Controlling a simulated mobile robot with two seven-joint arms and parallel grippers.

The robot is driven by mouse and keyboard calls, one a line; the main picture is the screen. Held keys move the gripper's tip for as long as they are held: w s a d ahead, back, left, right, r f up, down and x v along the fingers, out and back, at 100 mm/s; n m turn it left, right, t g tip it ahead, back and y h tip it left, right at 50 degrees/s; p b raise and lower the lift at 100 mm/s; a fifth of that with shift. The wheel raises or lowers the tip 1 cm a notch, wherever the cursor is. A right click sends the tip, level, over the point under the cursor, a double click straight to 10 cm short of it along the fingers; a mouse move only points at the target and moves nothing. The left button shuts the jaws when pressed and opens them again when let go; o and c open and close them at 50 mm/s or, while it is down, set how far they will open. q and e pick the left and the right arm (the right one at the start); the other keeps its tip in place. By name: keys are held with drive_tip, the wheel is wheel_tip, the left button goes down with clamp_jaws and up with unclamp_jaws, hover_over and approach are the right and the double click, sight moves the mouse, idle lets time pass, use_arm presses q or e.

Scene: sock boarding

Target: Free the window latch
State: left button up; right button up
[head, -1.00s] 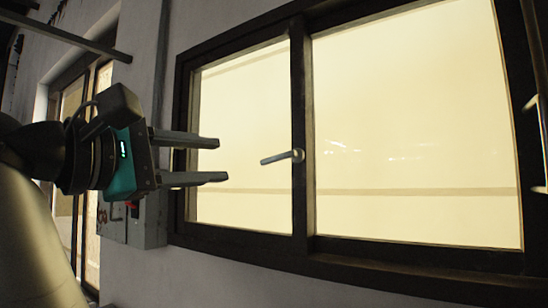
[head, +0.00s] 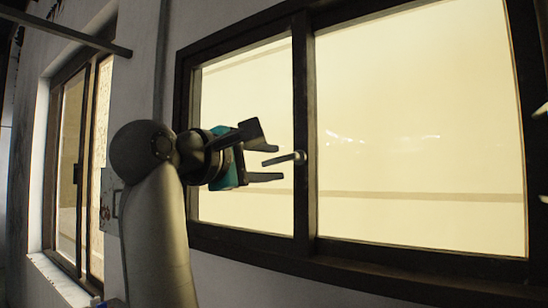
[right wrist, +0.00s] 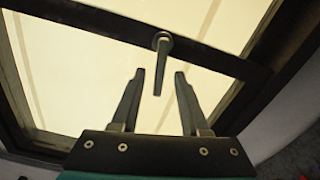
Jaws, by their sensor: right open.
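The window latch (head: 287,158) is a small grey lever on the dark upright between the two panes. Its pivot sits on the upright and the lever points left with its free end slightly lower. My right gripper (head: 279,163) is open, with one finger above and one below the lever in the head view. In the right wrist view the latch (right wrist: 162,60) hangs from the dark bar, and its free end shows between the two open fingertips (right wrist: 160,73). A gap shows on both sides, and no contact is visible. My left gripper is not in view.
The dark window frame (head: 250,255) surrounds two bright panes. A second window (head: 72,185) stands in the wall at the left, with a grey box (head: 110,200) partly behind my right arm. Small pale pieces at the right edge are unclear.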

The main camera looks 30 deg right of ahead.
drive_tip(key=shift+x, duration=0.75)
drive_tip(key=shift+c, duration=0.2)
clamp_jaws()
